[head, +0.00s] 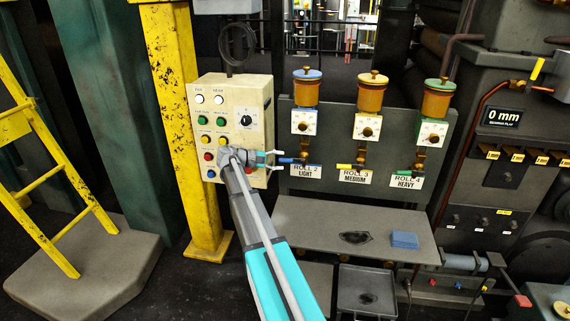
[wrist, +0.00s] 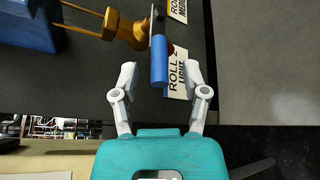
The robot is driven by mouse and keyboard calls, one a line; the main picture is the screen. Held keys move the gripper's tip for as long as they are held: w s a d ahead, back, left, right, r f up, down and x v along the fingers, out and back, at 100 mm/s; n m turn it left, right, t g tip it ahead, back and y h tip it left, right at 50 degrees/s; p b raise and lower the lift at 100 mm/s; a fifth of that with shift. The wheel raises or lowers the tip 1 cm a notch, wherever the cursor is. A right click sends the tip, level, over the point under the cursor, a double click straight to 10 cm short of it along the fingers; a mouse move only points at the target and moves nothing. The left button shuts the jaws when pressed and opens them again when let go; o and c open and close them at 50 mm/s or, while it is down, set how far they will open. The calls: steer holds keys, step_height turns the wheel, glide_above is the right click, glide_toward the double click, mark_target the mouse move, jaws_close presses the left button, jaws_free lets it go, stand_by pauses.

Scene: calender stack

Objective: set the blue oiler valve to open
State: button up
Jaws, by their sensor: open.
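The blue oiler valve has a blue lever handle (head: 287,160) that points sideways to the left from its brass body, below the blue-capped oiler (head: 306,90) above the ROLL 2 LIGHT label (head: 306,171). In the wrist view the blue handle (wrist: 159,62) lies between the two pale fingers of my gripper (wrist: 160,75). The fingers are open, with a gap on each side of the handle. In the head view my gripper (head: 270,160) is just left of the handle. The brass valve body (wrist: 128,30) shows in the wrist view.
The yellow valve handle (head: 344,166) and green valve handle (head: 387,173) sit to the right on the same panel. A beige button box (head: 237,115) stands close behind and left of my gripper. A shelf (head: 300,221) below carries a blue block (head: 404,240).

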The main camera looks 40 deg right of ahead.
mark_target(291, 161)
steer(key=shift+x, duration=1.3)
steer(key=shift+c, duration=0.3)
jaws_close()
